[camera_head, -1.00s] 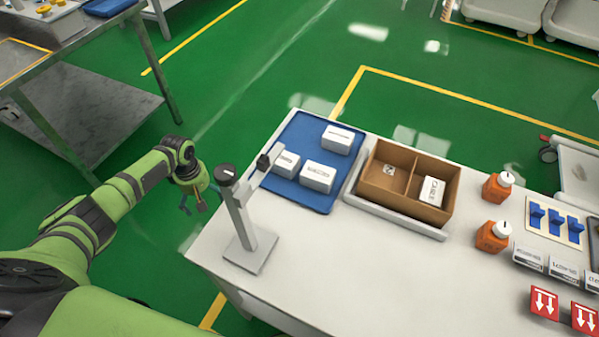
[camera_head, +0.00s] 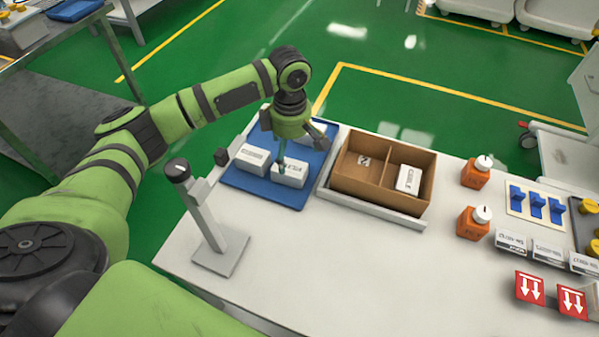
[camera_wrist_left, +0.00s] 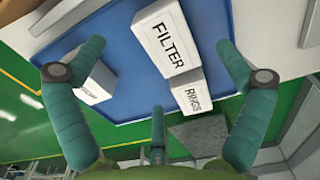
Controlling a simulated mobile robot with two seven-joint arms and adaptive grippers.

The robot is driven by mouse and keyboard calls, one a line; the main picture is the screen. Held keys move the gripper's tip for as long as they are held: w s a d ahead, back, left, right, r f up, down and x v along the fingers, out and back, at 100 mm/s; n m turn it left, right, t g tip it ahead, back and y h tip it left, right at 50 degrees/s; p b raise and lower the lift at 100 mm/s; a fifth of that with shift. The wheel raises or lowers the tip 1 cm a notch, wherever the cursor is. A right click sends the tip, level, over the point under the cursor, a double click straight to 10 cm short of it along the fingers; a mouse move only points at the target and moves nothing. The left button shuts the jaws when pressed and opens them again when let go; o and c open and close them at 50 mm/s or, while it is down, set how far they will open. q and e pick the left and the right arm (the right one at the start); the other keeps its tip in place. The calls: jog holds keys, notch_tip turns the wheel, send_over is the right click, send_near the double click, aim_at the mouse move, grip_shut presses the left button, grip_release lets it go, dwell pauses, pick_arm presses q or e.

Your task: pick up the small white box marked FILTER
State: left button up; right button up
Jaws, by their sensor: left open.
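The small white FILTER box (camera_wrist_left: 163,38) lies between the fingertips of my left gripper (camera_wrist_left: 162,52) in the left wrist view, its lettering facing the camera. In the head view I take it to be the front white box (camera_head: 293,175) on the blue tray (camera_head: 240,182); its label is too small to be sure. My left gripper (camera_head: 300,154) is open above the tray, with one finger partly in front of that box. I see no grip on the box. My right gripper is not in view.
A RINGS box (camera_wrist_left: 190,92) lies close beside the FILTER box, and another white box (camera_wrist_left: 94,84) is by the left finger. A grey stand (camera_head: 208,215) rises left of the tray. A divided brown crate (camera_head: 345,180) stands to the right.

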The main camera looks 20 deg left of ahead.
aim_at(291, 163)
pick_arm(q)
notch_tip(291, 163, down, 5)
jog(key=shift+a+r+p, duration=0.1)
jog(key=shift+r+p, duration=0.05)
jog(key=shift+p, duration=0.25)
jog(key=shift+s+f, duration=0.1)
jog(key=shift+f, duration=0.3)
jog(key=shift+c, duration=0.4)
jog(key=c, duration=1.2)
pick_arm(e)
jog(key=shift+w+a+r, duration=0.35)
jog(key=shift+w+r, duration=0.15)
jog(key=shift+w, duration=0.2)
